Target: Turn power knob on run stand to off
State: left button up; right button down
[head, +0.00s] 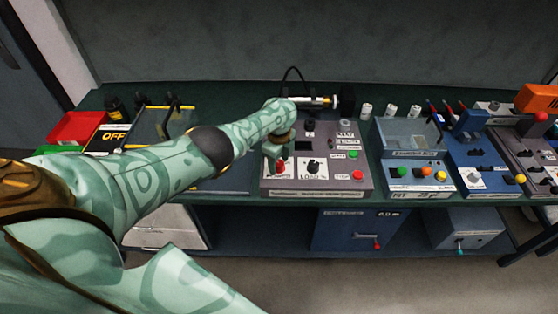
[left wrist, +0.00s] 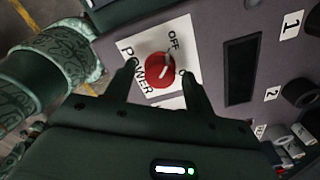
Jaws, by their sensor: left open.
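The run stand (head: 320,185) is a grey panel box on the bench in the middle of the head view. Its red power knob (head: 281,168) sits at the panel's front left. In the left wrist view the red knob (left wrist: 160,70) is on a white label reading POWER and OFF, with a pale pointer line on it. My left gripper (head: 278,155) is over the knob. In the left wrist view its two fingers (left wrist: 160,80) are apart, one on each side of the knob. I cannot tell whether they touch it. My right gripper is not in view.
A grey-blue stand (head: 411,165) and a blue stand (head: 480,165) are to the right. A red bin (head: 77,127) is at the left.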

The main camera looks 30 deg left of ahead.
aim_at(279, 163)
pick_arm(q)
notch_tip(279, 163, up, 16)
jog(key=p, duration=0.9)
jog(key=shift+r+p, duration=0.15)
jog(key=shift+p, duration=0.2)
